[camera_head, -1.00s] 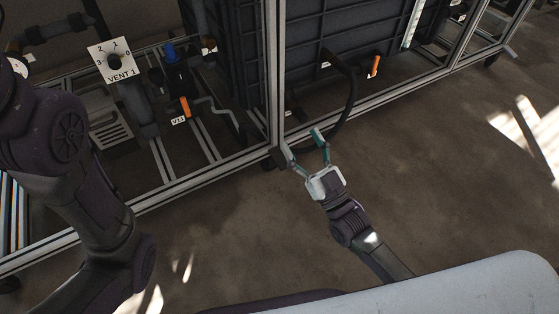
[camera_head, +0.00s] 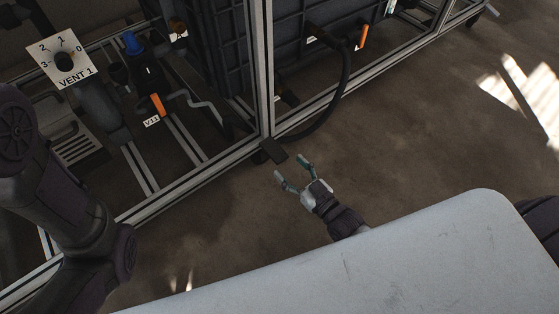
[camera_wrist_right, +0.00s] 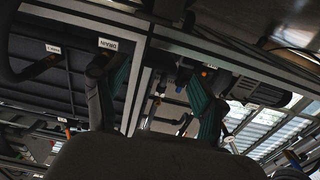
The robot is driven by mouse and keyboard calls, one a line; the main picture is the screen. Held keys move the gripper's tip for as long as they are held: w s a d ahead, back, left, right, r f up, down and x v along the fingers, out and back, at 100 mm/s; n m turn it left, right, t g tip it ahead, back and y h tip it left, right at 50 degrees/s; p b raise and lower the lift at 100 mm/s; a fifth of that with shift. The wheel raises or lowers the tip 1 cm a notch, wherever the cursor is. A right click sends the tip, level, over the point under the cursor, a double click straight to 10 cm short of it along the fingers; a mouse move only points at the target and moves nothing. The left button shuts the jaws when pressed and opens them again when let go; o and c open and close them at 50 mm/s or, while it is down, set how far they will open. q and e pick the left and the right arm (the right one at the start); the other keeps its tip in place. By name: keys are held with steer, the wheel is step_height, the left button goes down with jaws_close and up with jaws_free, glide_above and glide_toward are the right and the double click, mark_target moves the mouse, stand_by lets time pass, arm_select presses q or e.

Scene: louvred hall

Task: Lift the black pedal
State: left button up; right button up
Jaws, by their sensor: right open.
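The black pedal (camera_head: 273,150) is a small dark block that sticks out at the foot of the metal frame's corner post, low over the floor. My right gripper (camera_head: 291,168) is open and empty, just in front of the pedal on its near side, with a small gap between them. Its two teal-padded fingers also show spread apart in the right wrist view (camera_wrist_right: 155,105), and I cannot make out the pedal there. My left arm crosses the left edge of the head view, but its gripper is out of the picture.
The metal frame's post (camera_head: 262,70) rises beside the pedal. A black hose (camera_head: 345,85) curves down close to it on the right. A VENT 1 dial (camera_head: 64,60) and an orange-handled V11 valve (camera_head: 157,105) sit inside the frame. Bare floor (camera_head: 420,130) lies to the right.

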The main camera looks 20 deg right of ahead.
mark_target(282, 159)
steer(key=b+x, duration=0.1)
steer(key=x, duration=0.3)
steer(key=shift+f+b, duration=0.15)
steer(key=shift+b, duration=0.25)
steer(key=shift+w+a, duration=0.15)
steer(key=shift+w, duration=0.35)
jaws_close()
